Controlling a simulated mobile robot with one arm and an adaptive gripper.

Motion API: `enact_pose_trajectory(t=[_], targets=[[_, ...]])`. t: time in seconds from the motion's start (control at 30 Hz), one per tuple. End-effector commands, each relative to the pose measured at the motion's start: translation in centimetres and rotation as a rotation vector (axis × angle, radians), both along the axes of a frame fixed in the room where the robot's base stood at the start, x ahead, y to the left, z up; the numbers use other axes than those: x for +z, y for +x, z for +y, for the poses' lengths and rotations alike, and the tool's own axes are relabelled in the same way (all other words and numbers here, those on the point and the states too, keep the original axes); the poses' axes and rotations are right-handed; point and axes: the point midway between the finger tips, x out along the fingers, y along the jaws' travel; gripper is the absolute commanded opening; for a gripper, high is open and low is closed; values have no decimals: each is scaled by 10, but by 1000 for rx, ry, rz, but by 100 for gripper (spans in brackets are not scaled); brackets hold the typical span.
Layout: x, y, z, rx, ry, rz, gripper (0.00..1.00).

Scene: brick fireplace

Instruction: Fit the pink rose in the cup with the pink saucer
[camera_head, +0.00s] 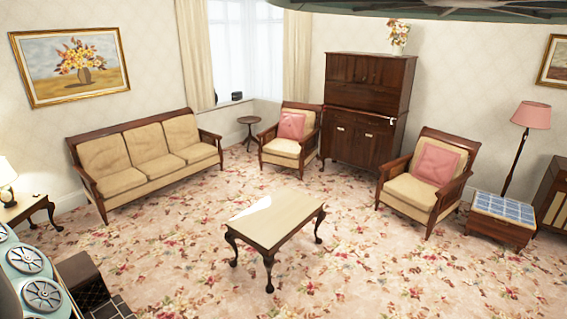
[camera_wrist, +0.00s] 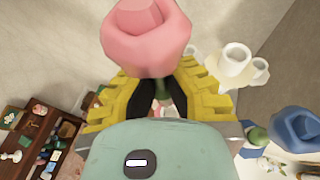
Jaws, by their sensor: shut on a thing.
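In the wrist view, my gripper (camera_wrist: 162,92) has its yellow fingers closed around the stem of the pink rose (camera_wrist: 146,36). The large pink bloom sticks out past the fingertips, and most of the stem is hidden between them. A white cup (camera_wrist: 234,62) stands at the upper right of the wrist view, apart from the rose, with smaller white pieces beside it. I cannot make out a pink saucer in either view. The head view does not show my gripper, the rose or the cup clearly.
A blue rose (camera_wrist: 298,128) is at the right of the wrist view. Dark wooden shelves (camera_wrist: 14,104) with small items are at its lower left. In the head view, a low table (camera_head: 268,218) stands mid-carpet, with a sofa (camera_head: 150,160) behind left and open carpet around.

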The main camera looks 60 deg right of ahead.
Motion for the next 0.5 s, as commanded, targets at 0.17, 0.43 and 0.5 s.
enact_pose_trajectory(t=[0.17,0.43,0.5], targets=[[-21,-1,1,2,-1,0,0],[-44,-1,1,2,-1,0,0],[-49,-1,1,2,-1,0,0]])
